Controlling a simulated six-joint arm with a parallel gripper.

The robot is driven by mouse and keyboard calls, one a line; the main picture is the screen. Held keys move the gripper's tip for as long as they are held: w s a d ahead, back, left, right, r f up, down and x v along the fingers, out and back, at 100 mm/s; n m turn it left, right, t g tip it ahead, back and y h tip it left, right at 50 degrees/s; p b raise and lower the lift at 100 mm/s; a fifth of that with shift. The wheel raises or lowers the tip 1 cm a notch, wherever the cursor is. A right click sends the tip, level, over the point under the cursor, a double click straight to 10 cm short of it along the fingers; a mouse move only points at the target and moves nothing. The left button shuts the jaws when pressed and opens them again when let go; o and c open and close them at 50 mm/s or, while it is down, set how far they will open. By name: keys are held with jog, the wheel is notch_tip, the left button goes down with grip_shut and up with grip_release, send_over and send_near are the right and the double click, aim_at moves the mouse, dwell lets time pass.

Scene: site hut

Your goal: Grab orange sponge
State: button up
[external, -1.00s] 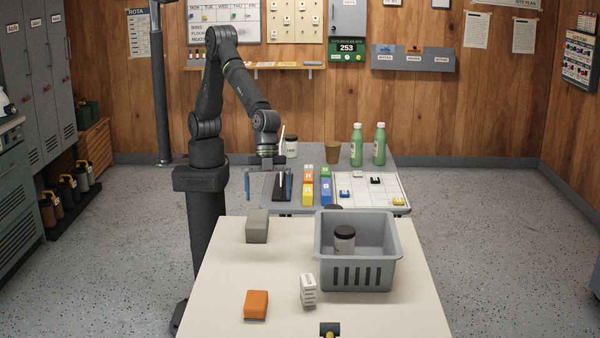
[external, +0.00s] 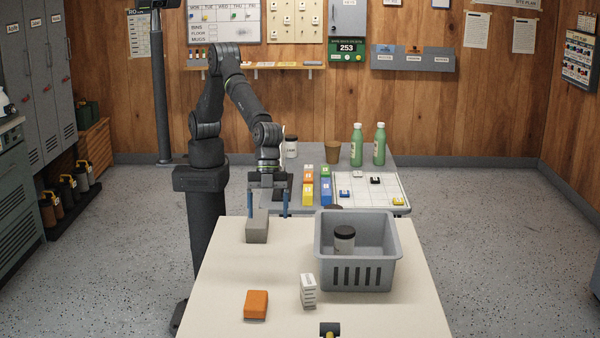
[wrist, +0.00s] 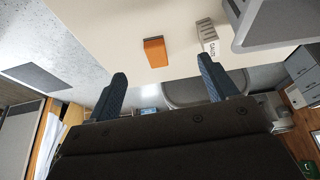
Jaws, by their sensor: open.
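The orange sponge (external: 256,305) lies on the near left part of the white table (external: 222,290). It also shows in the wrist view (wrist: 155,52), beyond the fingertips and between their directions. My gripper (external: 267,212) is open and empty, with its blue fingers apart above the back left of the white table. It is near a grey block (external: 257,228) and well behind the sponge. In the wrist view my gripper's two fingers (wrist: 162,82) are spread wide.
A grey basket (external: 357,275) holding a dark-lidded jar (external: 344,239) stands at the right. The table between the grey block and the sponge is clear. Colored blocks and green bottles stand on the rear table.

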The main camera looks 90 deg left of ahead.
jog(key=s+d+f, duration=0.2)
jog(key=d+f, duration=0.1)
jog(key=d, duration=0.8)
send_near(256, 298)
jog(key=shift+m, duration=0.4)
jog(key=x, duration=0.5)
jog(key=shift+w+d, duration=0.25)
jog(key=f, duration=0.3)
jog(key=shift+s+d+f, duration=0.25)
jog(key=shift+d+f, duration=0.05)
jog(key=shift+d, duration=0.1)
jog(key=shift+x, duration=0.8)
jog(key=c, duration=1)
